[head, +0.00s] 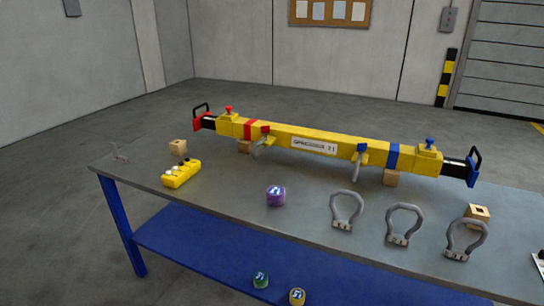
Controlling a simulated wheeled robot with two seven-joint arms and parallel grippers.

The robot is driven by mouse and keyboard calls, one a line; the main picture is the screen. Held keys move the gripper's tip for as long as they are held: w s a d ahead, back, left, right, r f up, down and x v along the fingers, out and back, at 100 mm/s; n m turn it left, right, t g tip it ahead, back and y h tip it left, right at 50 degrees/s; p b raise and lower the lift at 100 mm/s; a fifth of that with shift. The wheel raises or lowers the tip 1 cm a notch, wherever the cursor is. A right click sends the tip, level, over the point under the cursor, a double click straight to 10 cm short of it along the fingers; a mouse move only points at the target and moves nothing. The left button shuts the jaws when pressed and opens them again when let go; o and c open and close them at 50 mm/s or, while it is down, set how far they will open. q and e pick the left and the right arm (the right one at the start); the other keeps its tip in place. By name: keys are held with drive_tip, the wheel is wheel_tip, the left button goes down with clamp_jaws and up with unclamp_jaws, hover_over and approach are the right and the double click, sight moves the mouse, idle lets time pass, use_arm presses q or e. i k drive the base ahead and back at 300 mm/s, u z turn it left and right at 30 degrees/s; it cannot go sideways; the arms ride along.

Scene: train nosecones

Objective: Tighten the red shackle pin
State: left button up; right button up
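A yellow spreader bar (290,141) lies across the table (225,230) on wooden blocks. Near its red band, a small red pin head (265,129) shows on the bar's front side. How far the pin is screwed in is too small to tell. A red knob (228,110) stands on top of the bar's left end. A blue pin head (362,147) sits near the blue band, with a hanging piece below it. Neither of my grippers is in view.
A yellow button box (181,174) and a wooden block (177,146) are at the table's left. A purple roll (276,196) lies mid-table. Three loose grey shackles (347,209) are at the front right, near a holed wooden block (477,212). Two small rolls (260,280) are on the blue lower shelf.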

sight(264, 129)
drive_tip(key=k, duration=0.6)
drive_tip(key=u, duration=0.45)
drive_tip(key=i, duration=1.5)
drive_tip(key=u, duration=0.05)
